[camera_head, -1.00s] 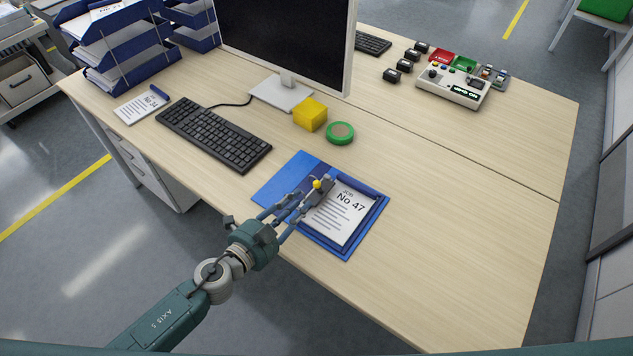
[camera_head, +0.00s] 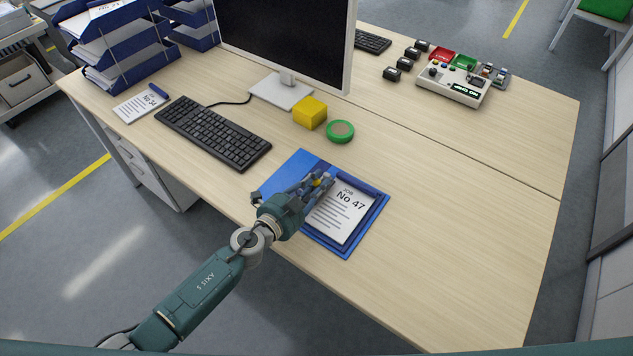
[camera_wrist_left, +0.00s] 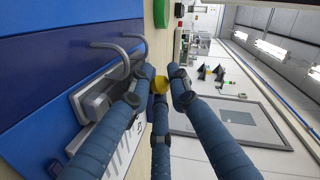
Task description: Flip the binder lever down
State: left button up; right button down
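The blue binder (camera_head: 360,235) lies open on the desk with a sheet marked "JOB No 47" (camera_head: 342,212) on its right side. Its lever has a yellow knob (camera_head: 317,182), partly hidden by my fingers in the head view. In the left wrist view, the yellow knob (camera_wrist_left: 160,85) shows among the fingertips, and the metal rings (camera_wrist_left: 122,52) stand beside it. My left gripper (camera_head: 318,178) reaches over the binder's middle. Its fingers are apart around the knob, with a gap on the right finger's side. The right gripper is not in view.
A black keyboard (camera_head: 212,133) lies left of the binder. A yellow block (camera_head: 310,113) and a green tape roll (camera_head: 340,131) stand behind it, near the monitor (camera_head: 285,45). The desk right of the binder is clear.

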pick_arm(q)
grip_shut()
jog(key=shift+s+d+f+m+y, duration=0.2)
jog(key=shift+d+m+y, duration=0.1)
jog(key=shift+m, duration=0.4)
jog(key=shift+s+d+f+m+t+b, duration=0.2)
jog(key=shift+d+m+t+b, duration=0.1)
jog(key=shift+m+b, duration=0.5)
jog(key=shift+s+m+b, duration=0.1)
jog(key=shift+m+b, duration=0.2)
jog(key=shift+m, duration=0.4)
jog(key=shift+o, duration=2.3)
grip_release()
